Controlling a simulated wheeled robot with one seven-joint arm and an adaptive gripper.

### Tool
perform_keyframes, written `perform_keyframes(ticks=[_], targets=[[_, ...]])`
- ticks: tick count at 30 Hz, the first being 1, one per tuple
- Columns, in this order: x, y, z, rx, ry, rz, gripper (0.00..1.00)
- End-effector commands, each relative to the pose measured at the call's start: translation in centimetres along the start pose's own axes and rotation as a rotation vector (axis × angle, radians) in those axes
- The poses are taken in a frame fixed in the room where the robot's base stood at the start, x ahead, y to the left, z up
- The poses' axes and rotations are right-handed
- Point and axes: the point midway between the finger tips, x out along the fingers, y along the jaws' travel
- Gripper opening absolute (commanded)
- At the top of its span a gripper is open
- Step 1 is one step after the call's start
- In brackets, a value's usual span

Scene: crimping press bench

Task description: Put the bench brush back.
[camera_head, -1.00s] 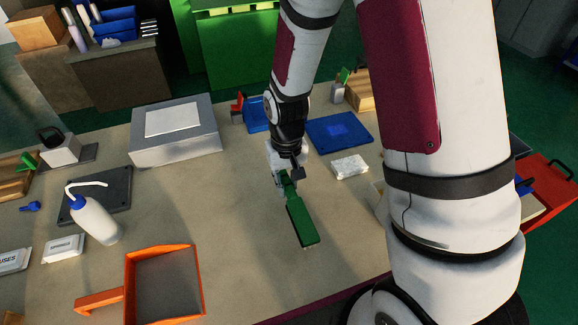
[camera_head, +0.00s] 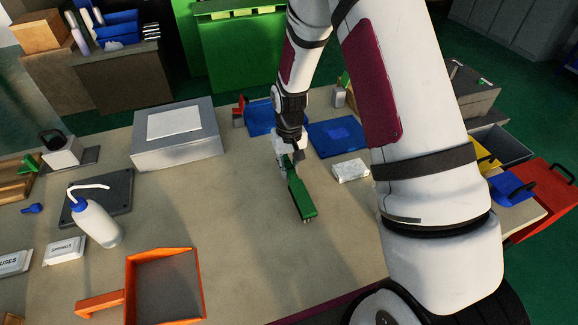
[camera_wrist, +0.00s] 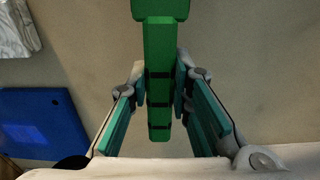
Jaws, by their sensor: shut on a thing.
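The green bench brush (camera_head: 302,199) is in my gripper (camera_head: 286,162), near the middle of the bench in the head view. My gripper is shut on the brush's handle, and the brush block points toward the front of the bench. In the wrist view the green handle (camera_wrist: 160,75) lies between the two fingers of my gripper (camera_wrist: 168,100). The brush is above or at the bench top; I cannot tell whether it touches. An orange dustpan (camera_head: 200,285) lies at the front left.
Blue mats (camera_head: 338,137) and a white packet (camera_head: 350,170) lie just right of my gripper. A grey box (camera_head: 178,148) stands left at the back. The bench middle is clear.

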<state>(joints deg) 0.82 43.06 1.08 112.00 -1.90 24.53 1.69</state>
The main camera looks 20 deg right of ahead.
Motion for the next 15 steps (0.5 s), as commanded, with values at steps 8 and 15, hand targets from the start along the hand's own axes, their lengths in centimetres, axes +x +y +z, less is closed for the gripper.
perform_keyframes(ticks=[8,15], targets=[[0.27,-0.01,-0.02,0.0,0.0,0.0,0.0],[0.19,-0.01,0.01,0.0,0.001,0.0,0.39]])
